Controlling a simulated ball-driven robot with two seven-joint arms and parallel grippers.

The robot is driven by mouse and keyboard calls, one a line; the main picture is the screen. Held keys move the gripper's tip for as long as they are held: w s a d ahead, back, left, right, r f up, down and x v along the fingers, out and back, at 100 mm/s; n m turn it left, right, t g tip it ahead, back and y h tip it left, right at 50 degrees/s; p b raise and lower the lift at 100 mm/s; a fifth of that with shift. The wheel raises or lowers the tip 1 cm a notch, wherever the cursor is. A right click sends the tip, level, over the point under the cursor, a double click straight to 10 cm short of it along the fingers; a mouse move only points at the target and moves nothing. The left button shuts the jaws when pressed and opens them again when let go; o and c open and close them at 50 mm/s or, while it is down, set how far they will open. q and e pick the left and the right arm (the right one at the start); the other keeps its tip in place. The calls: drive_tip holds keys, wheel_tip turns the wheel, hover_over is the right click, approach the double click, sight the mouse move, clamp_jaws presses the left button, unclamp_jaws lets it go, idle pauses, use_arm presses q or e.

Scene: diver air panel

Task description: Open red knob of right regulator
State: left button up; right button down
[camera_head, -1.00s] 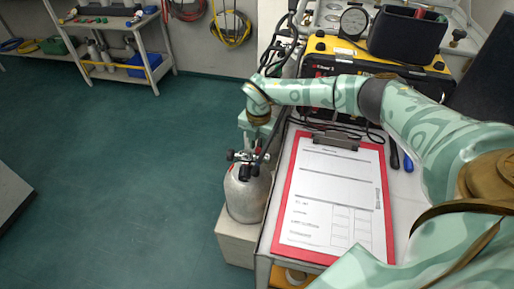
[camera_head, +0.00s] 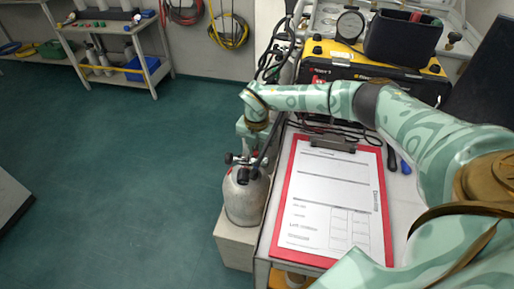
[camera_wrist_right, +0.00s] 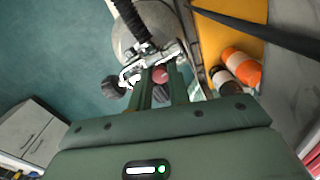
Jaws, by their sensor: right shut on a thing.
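A grey metal cylinder (camera_head: 245,203) stands upright on a pale block beside the table. The regulator (camera_head: 243,168) sits on its top, with dark knobs and a black hose. In the right wrist view the red knob (camera_wrist_right: 160,74) lies between the finger ends of my right gripper (camera_wrist_right: 160,82), which is shut on it. A black knob (camera_wrist_right: 113,87) sits to its left and another dark knob shows between the fingers. In the head view my right gripper (camera_head: 252,145) reaches down to the regulator from above; its fingertips are hard to make out. My left gripper is not in view.
A red clipboard (camera_head: 276,225) lies on the table right of the cylinder. A yellow and black case (camera_head: 385,60) with a gauge and a black bin stands behind.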

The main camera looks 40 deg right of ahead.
drive_tip(key=n+p, duration=0.2)
drive_tip(key=n, duration=0.2)
drive_tip(key=shift+r, duration=0.1)
drive_tip(key=n+p, duration=0.1)
drive_tip(key=n, duration=0.4)
drive_tip(key=n+p, duration=0.1)
drive_tip(key=n, duration=0.5)
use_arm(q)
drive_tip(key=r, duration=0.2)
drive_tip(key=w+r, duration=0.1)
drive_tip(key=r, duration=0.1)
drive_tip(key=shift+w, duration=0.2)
use_arm(e)
drive_tip(key=n, duration=0.5)
drive_tip(key=shift+n, duration=0.3)
drive_tip(key=c, duration=1.6)
unclamp_jaws()
